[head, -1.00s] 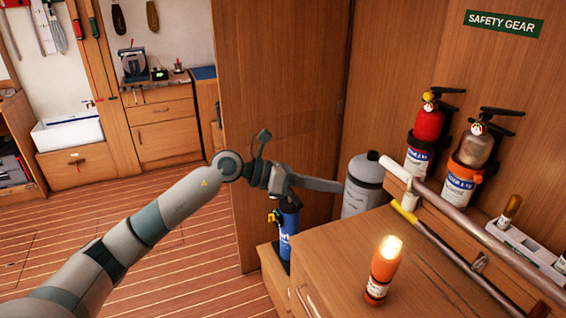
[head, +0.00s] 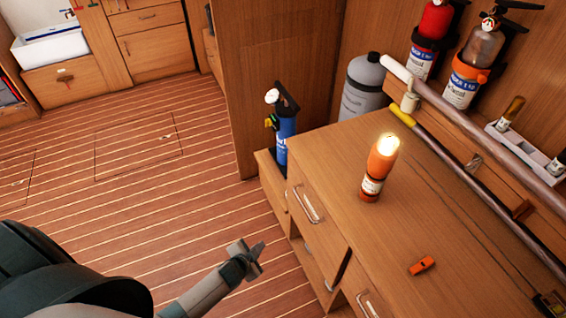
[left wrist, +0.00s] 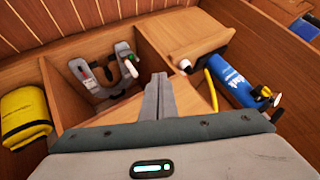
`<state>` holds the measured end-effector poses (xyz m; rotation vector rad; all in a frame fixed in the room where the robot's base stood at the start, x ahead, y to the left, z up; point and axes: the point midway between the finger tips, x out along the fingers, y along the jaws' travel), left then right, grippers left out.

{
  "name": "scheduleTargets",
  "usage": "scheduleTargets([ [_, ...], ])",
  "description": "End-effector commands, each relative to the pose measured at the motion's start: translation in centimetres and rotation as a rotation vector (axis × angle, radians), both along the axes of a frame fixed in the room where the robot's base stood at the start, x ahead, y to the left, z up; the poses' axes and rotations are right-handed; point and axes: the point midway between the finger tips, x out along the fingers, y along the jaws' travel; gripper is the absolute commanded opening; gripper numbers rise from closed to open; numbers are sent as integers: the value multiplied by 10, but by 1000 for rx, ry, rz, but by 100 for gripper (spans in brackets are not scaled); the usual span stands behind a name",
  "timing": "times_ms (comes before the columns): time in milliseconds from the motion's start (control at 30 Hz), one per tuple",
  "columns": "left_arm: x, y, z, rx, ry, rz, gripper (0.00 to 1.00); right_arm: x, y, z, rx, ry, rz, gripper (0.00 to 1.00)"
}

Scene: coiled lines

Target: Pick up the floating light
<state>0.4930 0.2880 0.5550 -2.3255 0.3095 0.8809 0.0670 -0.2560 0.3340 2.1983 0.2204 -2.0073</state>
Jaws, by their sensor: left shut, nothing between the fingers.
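The floating light (head: 379,170) is an orange cylinder with a glowing top and a white label band. It stands on the wooden counter (head: 345,150) in the head view, near the counter's left edge. My left gripper (head: 259,251) is shut and empty. It is over the floor side of the drawers, below and left of the light in the picture, well apart from it. In the left wrist view its closed fingers (left wrist: 159,85) point into open wooden compartments. The light does not show in that view. My right gripper is not in view.
A small orange whistle-like item (head: 422,265) lies on the counter. Metal poles (head: 455,110) run along its back, with extinguishers (head: 470,75) behind. A blue cylinder (head: 285,140) and grey tank (head: 362,85) stand beyond. The wrist view shows a yellow roll (left wrist: 25,115).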

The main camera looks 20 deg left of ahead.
Motion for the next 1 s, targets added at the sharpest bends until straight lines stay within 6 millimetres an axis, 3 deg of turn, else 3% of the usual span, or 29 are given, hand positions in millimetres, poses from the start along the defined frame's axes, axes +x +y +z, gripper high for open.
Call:
scheduleTargets([
  [33, -40, 0, -43, -30, 89, 37, 0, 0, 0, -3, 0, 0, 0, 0],
  [200, -179, -6, -149, -123, 356, 179, 0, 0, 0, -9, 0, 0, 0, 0],
  [300, -261, -13, -190, -165, 493, 259, 0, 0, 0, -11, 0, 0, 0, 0],
  [400, -332, -21, -215, -192, 603, 328, 0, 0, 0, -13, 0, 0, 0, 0],
  [500, -383, -26, -228, -209, 680, 379, 0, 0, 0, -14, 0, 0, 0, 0],
  [600, -414, -31, -233, -218, 725, 411, 0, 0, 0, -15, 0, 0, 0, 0],
  [700, -426, -32, -235, -222, 742, 423, 0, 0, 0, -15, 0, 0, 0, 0],
  [933, -427, -32, -235, -221, 745, 424, 0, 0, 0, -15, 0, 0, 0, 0],
  [967, -427, -32, -235, -221, 745, 424, 0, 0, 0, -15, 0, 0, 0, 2],
  [1000, -427, -32, -235, -221, 745, 424, 0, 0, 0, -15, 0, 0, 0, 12],
])
